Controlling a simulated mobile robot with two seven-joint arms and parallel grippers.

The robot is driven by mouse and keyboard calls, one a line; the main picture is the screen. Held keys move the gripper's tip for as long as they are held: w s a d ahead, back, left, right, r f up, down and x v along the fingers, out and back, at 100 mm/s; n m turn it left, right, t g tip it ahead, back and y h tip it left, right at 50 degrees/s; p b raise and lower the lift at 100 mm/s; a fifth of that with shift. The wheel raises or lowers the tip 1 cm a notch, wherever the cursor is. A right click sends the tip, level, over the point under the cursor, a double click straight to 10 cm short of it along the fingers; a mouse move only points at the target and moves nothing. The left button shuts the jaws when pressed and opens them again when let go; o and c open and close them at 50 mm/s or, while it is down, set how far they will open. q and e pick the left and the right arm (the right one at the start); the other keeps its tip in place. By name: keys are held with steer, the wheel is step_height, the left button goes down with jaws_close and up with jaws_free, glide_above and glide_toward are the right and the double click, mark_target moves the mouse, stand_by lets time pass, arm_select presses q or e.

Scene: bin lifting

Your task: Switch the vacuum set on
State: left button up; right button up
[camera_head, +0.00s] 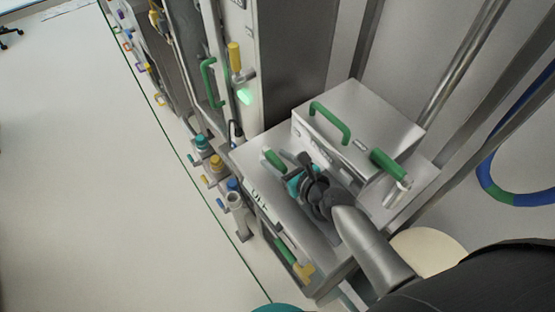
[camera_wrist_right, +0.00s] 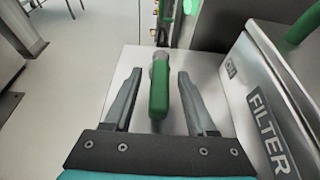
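A metal cabinet with an OFF label (camera_head: 260,198) stands in front of me. A green lever handle (camera_head: 273,158) sits on its top, near the left edge. My right gripper (camera_head: 281,163) is over this top, at the lever. In the right wrist view the green lever (camera_wrist_right: 159,88) lies between the two open fingers of the right gripper (camera_wrist_right: 160,76), with a gap on each side. Whether the fingers are level with the lever in height, I cannot tell. My left gripper is not in view.
A raised metal box (camera_head: 365,115) with a green handle stands right of the gripper; its FILTER label (camera_wrist_right: 270,130) shows in the right wrist view. A green-handled valve (camera_head: 388,165) is on its right. A glowing green light (camera_head: 244,96) is behind. The floor (camera_head: 90,190) at left is clear.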

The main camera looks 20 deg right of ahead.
jaws_close()
stand_by(1.2)
